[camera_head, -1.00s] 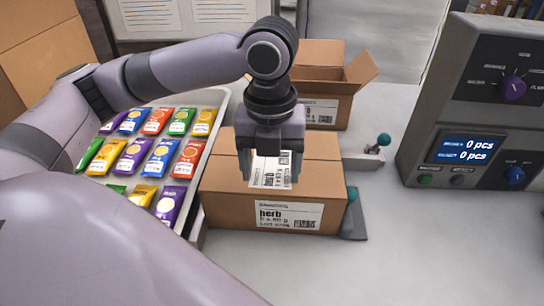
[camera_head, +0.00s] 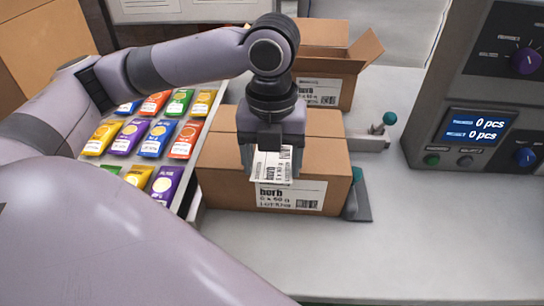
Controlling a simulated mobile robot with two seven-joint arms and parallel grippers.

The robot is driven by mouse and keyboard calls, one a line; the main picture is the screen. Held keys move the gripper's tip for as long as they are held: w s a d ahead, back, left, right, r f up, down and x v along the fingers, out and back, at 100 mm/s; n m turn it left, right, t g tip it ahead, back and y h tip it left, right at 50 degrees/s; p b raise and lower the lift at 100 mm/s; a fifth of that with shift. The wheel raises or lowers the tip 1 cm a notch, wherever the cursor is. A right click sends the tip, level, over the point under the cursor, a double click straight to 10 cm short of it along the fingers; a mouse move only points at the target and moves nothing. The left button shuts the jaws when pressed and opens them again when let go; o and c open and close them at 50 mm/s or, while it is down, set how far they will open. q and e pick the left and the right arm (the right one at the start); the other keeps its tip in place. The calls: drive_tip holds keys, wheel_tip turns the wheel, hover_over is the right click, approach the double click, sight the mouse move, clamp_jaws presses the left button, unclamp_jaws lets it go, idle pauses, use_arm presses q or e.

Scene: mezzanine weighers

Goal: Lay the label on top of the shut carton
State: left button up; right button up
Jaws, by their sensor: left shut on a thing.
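The shut carton (camera_head: 325,160) is brown cardboard and sits in the middle of the counter, with a printed "herb" label on its front face. My left gripper (camera_head: 269,178) is over the front part of the carton's top and points down. It is shut on a white printed label (camera_head: 270,165) with a barcode, which shows between its fingers. The label's lower end reaches the front top edge in the picture; I cannot tell whether it touches the carton. My right gripper is not in view.
An open carton (camera_head: 318,92) stands behind. A tray (camera_head: 213,120) of colourful packets lies at left. A grey stop (camera_head: 362,205) touches the carton's right side, and a teal-knobbed lever (camera_head: 389,119) is behind it. A weigher console (camera_head: 425,120) reads 0 pcs. The right front counter is clear.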

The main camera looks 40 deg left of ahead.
use_arm(q)
drive_tip(key=o, duration=1.1)
drive_tip(key=shift+r+p, duration=0.4)
drive_tip(key=shift+r, duration=3.2)
